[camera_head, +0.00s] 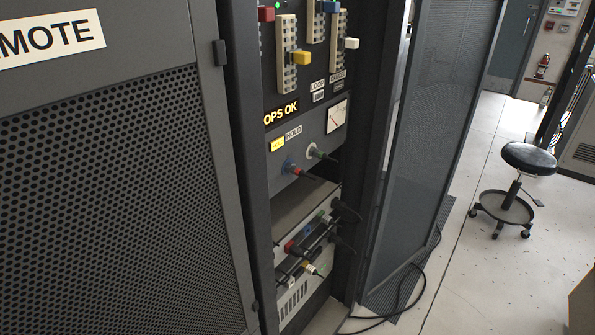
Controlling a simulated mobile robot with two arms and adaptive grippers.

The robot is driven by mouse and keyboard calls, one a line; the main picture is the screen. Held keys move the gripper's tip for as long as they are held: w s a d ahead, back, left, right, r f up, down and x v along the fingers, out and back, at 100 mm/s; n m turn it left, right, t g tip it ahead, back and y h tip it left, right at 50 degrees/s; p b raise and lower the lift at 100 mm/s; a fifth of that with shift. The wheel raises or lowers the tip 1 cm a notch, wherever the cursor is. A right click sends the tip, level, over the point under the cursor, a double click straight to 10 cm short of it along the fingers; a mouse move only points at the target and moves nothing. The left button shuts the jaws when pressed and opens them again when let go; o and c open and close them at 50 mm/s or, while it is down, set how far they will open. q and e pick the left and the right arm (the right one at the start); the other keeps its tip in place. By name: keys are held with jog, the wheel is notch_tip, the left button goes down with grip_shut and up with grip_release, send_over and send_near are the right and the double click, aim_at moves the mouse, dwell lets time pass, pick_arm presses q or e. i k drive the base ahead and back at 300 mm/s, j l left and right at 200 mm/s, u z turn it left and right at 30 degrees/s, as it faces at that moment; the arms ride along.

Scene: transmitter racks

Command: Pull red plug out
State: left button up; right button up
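On the lower panel of the open rack, a red plug part (290,246) sits at the left end of a dark rod-like body, among similar dark plugs with blue, green and yellow parts. It appears seated at the panel; its exact seating is too small to tell. A red block (266,14) sits on a slider at the top left of the rack. Neither of my grippers shows in the camera_head view.
A perforated panel (120,200) fills the left. An open mesh door (420,130) stands right of the rack. A black cable (398,300) runs along the floor by it. A stool (527,160) stands farther right; the floor between is clear.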

aim_at(296, 170)
jog(key=l+u, duration=0.1)
jog(key=u, duration=0.7)
jog(key=l+u, duration=0.2)
jog(key=u, duration=0.2)
jog(key=l+u, duration=0.2)
jog(key=l, duration=0.25)
jog(key=l+u, duration=0.2)
jog(key=l, duration=0.2)
jog(key=k+l+u, duration=0.2)
jog(key=l, duration=0.25)
jog(key=l+u, duration=0.2)
jog(key=l, duration=0.2)
jog(key=k+l+u, duration=0.2)
jog(key=l, duration=0.2)
jog(key=k+l+u, duration=0.2)
jog(key=l, duration=0.2)
jog(key=k+l, duration=0.15)
jog(key=l, duration=0.2)
jog(key=k+l, duration=0.2)
jog(key=l, duration=0.15)
jog(key=k+l, duration=0.15)
jog(key=l, duration=0.2)
